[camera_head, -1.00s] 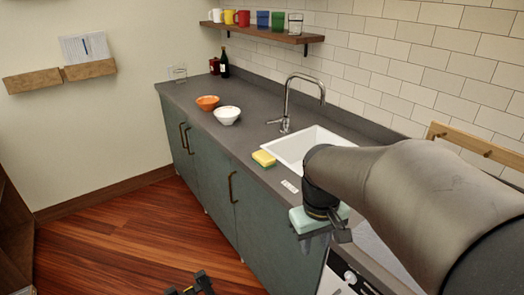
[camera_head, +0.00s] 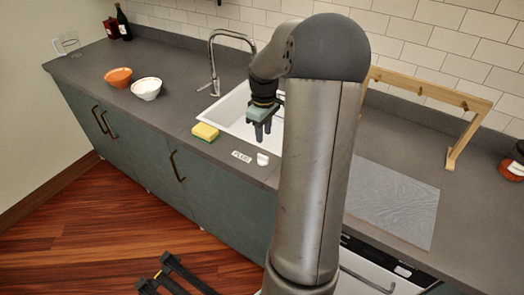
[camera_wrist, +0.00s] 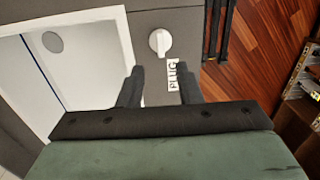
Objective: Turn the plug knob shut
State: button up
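The plug knob (camera_head: 262,159) is small and white and sits on the grey counter near its front edge, just right of the "PLUG" label (camera_head: 241,156). In the wrist view the knob (camera_wrist: 160,41) is round with a raised grip bar, and the label (camera_wrist: 173,76) lies beside it. My gripper (camera_head: 263,137) points down above the counter at the sink's front right edge. In the wrist view my gripper (camera_wrist: 160,68) has its two dark fingers apart with nothing between them. The knob shows beyond the fingertips, clear of them.
The white sink (camera_head: 235,115) with its faucet (camera_head: 214,70) is beside the knob. A yellow-green sponge (camera_head: 205,132) lies left of the label. Orange (camera_head: 118,78) and white (camera_head: 147,89) bowls stand farther left. A wooden rack (camera_head: 425,90) and grey mat (camera_head: 395,200) are on the right.

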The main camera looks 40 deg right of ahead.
aim_at(263, 156)
notch_tip(263, 156, down, 10)
jog(key=shift+r+p, duration=0.15)
jog(key=shift+p, duration=0.45)
grip_shut()
